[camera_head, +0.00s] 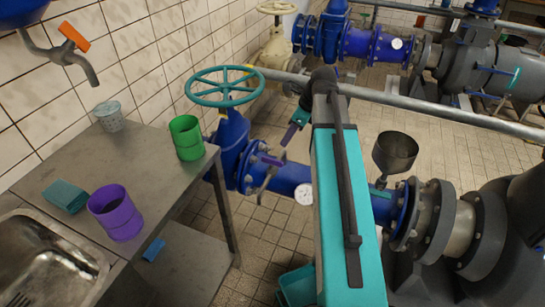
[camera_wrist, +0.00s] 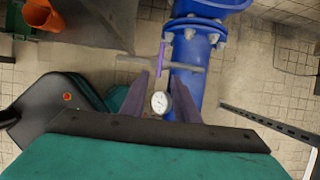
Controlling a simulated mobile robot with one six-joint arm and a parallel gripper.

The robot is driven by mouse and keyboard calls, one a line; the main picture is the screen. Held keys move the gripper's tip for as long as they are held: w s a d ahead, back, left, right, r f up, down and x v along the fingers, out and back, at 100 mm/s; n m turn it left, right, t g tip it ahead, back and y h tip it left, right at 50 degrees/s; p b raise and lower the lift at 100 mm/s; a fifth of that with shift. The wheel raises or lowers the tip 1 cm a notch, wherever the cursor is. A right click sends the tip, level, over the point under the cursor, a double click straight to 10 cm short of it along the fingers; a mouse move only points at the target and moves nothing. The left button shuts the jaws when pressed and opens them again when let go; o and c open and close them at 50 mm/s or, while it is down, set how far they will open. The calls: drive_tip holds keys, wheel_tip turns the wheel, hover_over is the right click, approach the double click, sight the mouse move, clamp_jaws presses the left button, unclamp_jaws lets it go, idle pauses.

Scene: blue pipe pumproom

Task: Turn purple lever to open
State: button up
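The purple lever (camera_head: 270,160) sits on the blue pipe (camera_head: 285,178) below the teal handwheel, with a grey bar beside it. In the wrist view the purple lever (camera_wrist: 162,57) stands upright in the picture, crossing a grey bar (camera_wrist: 190,66) that lies across the pipe (camera_wrist: 187,90). My gripper (camera_head: 289,136) hangs above and slightly right of the lever in the head view. In the wrist view my gripper (camera_wrist: 158,80) has its two dark purple fingers apart with nothing held between them. The lever lies just beyond the fingertips; they appear apart from it.
A round gauge (camera_head: 304,194) is on the pipe near the lever. A teal handwheel (camera_head: 224,86) stands left of my arm. A metal table (camera_head: 150,155) at left carries a green cup (camera_head: 187,138) and a purple cup (camera_head: 117,212). A grey funnel (camera_head: 395,152) stands right.

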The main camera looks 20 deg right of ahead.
sight(273, 159)
drive_tip(key=shift+w, duration=0.1)
idle(0.4)
drive_tip(key=shift+b+x, duration=0.4)
drive_tip(key=shift+x, duration=6.4)
drive_tip(key=shift+d, duration=0.1)
clamp_jaws()
